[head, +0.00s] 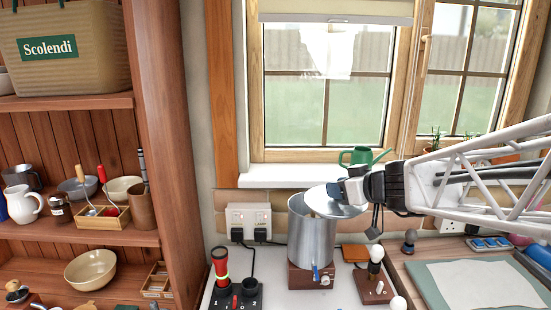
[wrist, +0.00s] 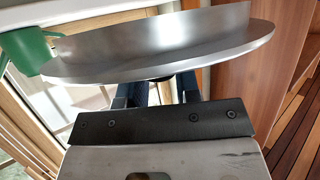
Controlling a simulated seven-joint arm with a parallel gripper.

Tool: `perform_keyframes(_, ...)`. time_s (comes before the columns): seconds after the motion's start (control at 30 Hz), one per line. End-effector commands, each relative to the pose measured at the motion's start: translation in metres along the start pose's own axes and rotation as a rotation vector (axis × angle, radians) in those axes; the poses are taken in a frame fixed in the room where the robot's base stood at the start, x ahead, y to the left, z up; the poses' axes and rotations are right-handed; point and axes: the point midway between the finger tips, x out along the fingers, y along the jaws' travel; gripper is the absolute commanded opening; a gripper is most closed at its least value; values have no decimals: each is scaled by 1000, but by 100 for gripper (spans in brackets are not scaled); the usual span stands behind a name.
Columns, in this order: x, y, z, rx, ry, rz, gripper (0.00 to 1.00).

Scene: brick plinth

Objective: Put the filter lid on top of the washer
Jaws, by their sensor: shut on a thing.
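The washer looks to be the tall silver metal cylinder (head: 311,240) with a small blue-handled tap low on its front. It stands upright on a brown plinth (head: 300,279). The filter lid (head: 322,203) is a round shiny metal disc, tilted, at the right part of the cylinder's mouth. I cannot tell whether it touches the rim. My gripper (head: 347,191) is shut on the lid from the right side. In the wrist view the lid (wrist: 160,68) spans the top, with the fingers (wrist: 155,93) below it; their grip point is partly hidden.
A green watering can (head: 360,156) stands on the windowsill behind. A red torch (head: 221,264) and a black socket strip stand left of the plinth. A wooden block with a bulb (head: 375,280) is to the right. A wooden shelf unit (head: 160,120) borders the left.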

Motion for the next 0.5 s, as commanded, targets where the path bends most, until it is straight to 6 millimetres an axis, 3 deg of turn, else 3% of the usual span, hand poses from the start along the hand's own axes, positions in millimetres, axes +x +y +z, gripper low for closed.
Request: perform_keyframes(0.5,51,146,-102,150,2,371,5)
